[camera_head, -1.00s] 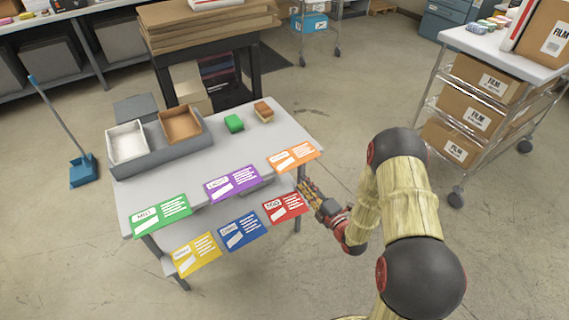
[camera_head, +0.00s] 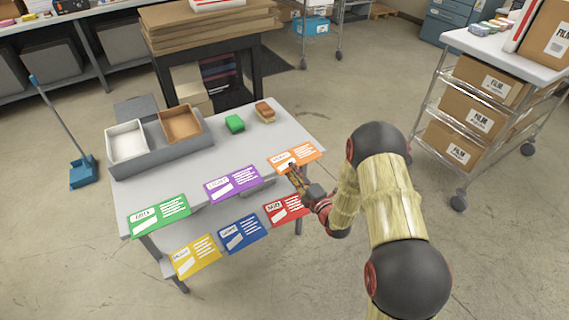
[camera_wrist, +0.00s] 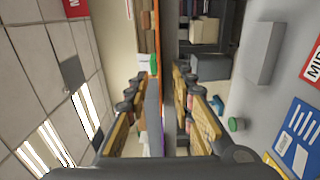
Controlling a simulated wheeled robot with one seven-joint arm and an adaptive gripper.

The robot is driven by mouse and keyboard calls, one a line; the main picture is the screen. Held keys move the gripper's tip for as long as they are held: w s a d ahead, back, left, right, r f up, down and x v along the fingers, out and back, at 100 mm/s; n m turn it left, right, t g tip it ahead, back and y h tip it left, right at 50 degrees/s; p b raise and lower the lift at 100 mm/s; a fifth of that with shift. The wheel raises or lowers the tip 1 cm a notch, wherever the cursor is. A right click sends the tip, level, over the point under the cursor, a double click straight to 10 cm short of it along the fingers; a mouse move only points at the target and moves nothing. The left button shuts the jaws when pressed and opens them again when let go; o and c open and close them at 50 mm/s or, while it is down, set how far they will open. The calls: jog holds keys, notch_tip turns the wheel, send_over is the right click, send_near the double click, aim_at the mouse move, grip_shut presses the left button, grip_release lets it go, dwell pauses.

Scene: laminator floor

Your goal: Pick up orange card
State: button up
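The orange card (camera_head: 300,154) hangs at the right end of the upper row of cards along the table's front edge. My gripper (camera_head: 293,173) is at the card's lower edge in the head view and overlaps it slightly. In the wrist view my gripper (camera_wrist: 160,95) has its fingers spread apart, with a gap between them. A thin orange line (camera_wrist: 160,45) runs in that gap, apparently the card seen edge-on. I cannot tell whether the fingers touch it.
Purple (camera_head: 233,184), green (camera_head: 160,214), red (camera_head: 286,210), blue (camera_head: 241,231) and yellow (camera_head: 195,255) cards sit nearby. A loaded cart (camera_head: 470,45) stands right.

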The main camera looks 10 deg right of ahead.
jog(key=shift+c, duration=1)
jog(key=c, duration=0.4)
grip_shut()
